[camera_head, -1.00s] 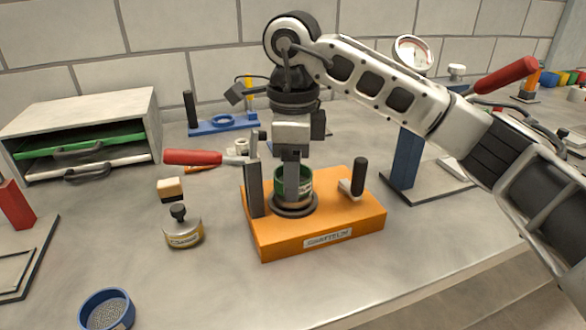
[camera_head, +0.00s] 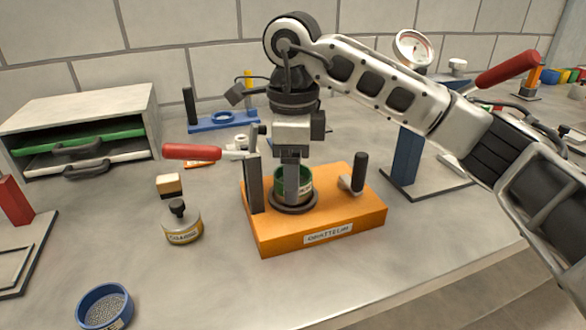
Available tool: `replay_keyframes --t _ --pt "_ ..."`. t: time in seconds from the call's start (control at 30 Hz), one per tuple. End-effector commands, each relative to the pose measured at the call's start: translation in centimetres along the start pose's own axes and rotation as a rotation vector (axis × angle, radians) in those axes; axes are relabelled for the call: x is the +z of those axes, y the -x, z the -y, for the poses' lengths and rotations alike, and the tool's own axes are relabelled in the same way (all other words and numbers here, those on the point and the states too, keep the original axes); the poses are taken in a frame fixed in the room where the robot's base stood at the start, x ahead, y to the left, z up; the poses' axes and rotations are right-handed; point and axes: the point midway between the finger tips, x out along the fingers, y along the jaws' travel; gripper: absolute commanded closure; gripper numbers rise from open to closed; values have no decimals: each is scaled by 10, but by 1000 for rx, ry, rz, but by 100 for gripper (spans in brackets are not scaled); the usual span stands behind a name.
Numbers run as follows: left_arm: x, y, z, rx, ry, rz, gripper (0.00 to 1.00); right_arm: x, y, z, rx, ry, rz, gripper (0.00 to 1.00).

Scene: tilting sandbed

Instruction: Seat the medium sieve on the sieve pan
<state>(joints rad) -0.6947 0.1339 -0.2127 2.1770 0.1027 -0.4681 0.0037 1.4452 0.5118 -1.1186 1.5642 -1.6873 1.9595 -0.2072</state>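A green-rimmed sieve (camera_head: 305,184) stands upright at the dark round seat (camera_head: 296,206) of the orange base (camera_head: 350,215), right of centre. A tan band shows low on it; I cannot tell whether this is the pan or part of the sieve. No size mark on it is readable. My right gripper (camera_head: 291,190) points straight down at the green sieve, with one finger in front of its wall. The other finger is hidden, so its grip cannot be seen. A blue ring sieve (camera_head: 104,307) with grey mesh or grains lies at the lower left. My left gripper is out of view.
A labelled jar (camera_head: 183,230) and a wood-topped block (camera_head: 169,186) stand left.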

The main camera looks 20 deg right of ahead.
Motion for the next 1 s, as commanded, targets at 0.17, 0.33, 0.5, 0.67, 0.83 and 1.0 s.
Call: replay_keyframes --t 0.17,0.33,0.5,0.67,0.83,1.0 --pt "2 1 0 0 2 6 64 0 0 0 0 0 0 19" --pt "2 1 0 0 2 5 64 0 0 0 0 0 0 19" --pt "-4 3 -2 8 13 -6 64 0 11 1 -3 -1 3 19" --pt "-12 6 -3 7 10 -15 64 0 48 1 -6 -2 3 19" --pt "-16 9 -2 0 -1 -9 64 0 92 1 -7 -2 1 19" --pt "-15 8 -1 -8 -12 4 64 0 129 0 -5 -2 1 19"
